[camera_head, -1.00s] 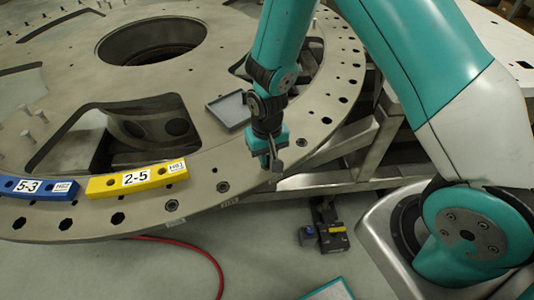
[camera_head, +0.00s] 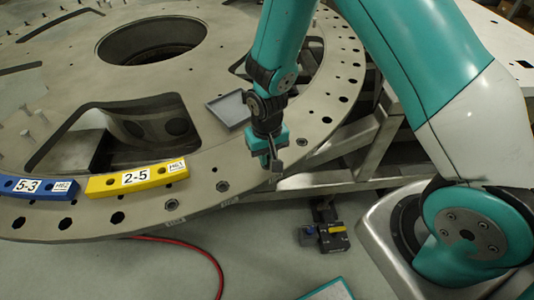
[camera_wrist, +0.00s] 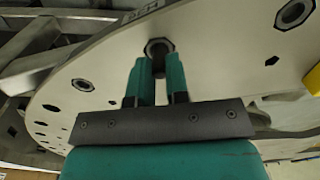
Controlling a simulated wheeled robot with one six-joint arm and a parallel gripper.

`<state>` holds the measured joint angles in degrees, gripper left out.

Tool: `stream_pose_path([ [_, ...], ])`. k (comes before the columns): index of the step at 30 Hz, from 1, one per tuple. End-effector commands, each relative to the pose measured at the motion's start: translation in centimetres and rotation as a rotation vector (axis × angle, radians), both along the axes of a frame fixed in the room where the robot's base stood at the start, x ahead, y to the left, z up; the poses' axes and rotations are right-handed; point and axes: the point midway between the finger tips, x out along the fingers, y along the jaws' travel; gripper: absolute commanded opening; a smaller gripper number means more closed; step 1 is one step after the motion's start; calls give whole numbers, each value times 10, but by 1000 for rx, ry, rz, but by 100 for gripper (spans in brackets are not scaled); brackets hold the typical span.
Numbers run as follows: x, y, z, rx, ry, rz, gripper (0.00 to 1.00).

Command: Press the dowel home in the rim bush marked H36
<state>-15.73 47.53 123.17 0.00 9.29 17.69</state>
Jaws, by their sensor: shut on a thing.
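My gripper (camera_head: 273,172) points down at the rim of the large grey turret plate (camera_head: 200,205). In the wrist view its two teal fingers (camera_wrist: 158,70) are close together, shut on a slim dark piece between them, most likely the dowel. The fingers hide most of it. Their tips are right by a dark-ringed rim bush (camera_wrist: 158,45). Whether the piece is in the bush, and how deep, I cannot tell. A small label (camera_wrist: 140,13) lies beside that bush, upside down and too small to read surely.
Other rim bushes show, one (camera_head: 222,186) left of my gripper. A grey tray (camera_head: 229,110) lies on the plate behind my gripper. A yellow segment marked 2-5 (camera_head: 137,180) and a blue one marked 5-3 (camera_head: 35,187) lie along the rim. A red hose (camera_head: 205,258) is on the floor.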

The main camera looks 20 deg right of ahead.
Motion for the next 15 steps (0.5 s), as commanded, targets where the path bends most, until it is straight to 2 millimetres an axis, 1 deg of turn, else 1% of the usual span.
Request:
stream_pose_path([
  [15,0,0,-5,0,1,0,0],
])
